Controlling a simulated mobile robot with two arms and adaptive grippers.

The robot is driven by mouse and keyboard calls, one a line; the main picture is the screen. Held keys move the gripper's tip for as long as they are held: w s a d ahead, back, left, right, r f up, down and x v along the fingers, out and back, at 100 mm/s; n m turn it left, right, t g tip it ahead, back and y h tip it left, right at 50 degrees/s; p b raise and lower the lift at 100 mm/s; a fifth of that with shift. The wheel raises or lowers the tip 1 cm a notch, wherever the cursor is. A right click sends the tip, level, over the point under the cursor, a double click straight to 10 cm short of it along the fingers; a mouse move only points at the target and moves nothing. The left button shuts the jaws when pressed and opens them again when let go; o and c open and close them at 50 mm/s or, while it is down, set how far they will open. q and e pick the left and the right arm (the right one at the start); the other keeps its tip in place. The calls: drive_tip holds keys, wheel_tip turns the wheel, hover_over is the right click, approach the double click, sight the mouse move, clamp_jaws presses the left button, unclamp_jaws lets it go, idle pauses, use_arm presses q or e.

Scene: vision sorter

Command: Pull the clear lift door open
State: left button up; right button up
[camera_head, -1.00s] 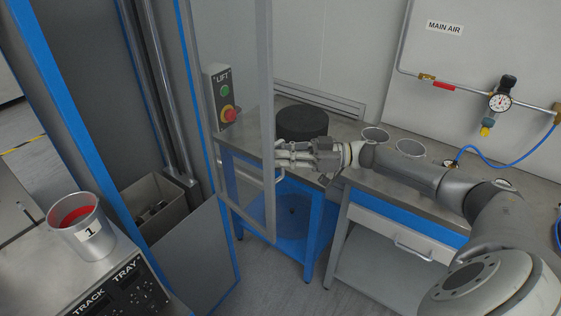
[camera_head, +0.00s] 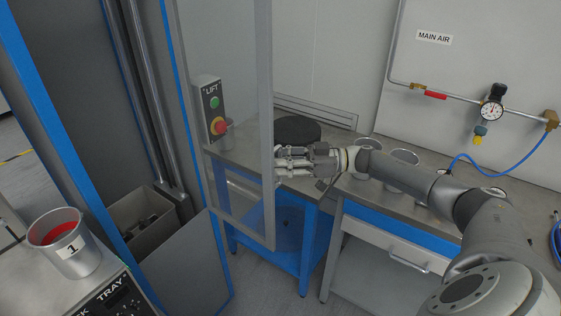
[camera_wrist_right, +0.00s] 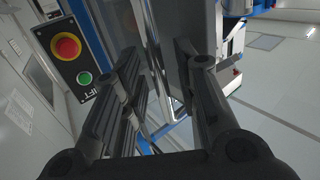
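The clear lift door (camera_head: 265,100) is a see-through panel in a grey metal frame, upright at the middle of the head view. My right gripper (camera_head: 278,165) reaches in from the right, its fingertips at the door's right frame post. In the right wrist view my right gripper's fingers (camera_wrist_right: 157,65) stand apart, with a metal edge showing in the gap. I see nothing clamped between them. Whether a finger touches the door cannot be told. My left gripper is not in view.
The lift button box (camera_head: 212,108), with green and red buttons, stands behind the door. A dark round block (camera_head: 298,129) sits on the blue-framed bench. A drawer bench (camera_head: 390,245) stands under my right arm. A metal cup (camera_head: 64,243) marked 1 is at left.

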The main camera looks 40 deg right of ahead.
drive_tip(key=shift+r, duration=0.1)
drive_tip(key=v, duration=1.2)
idle(0.4)
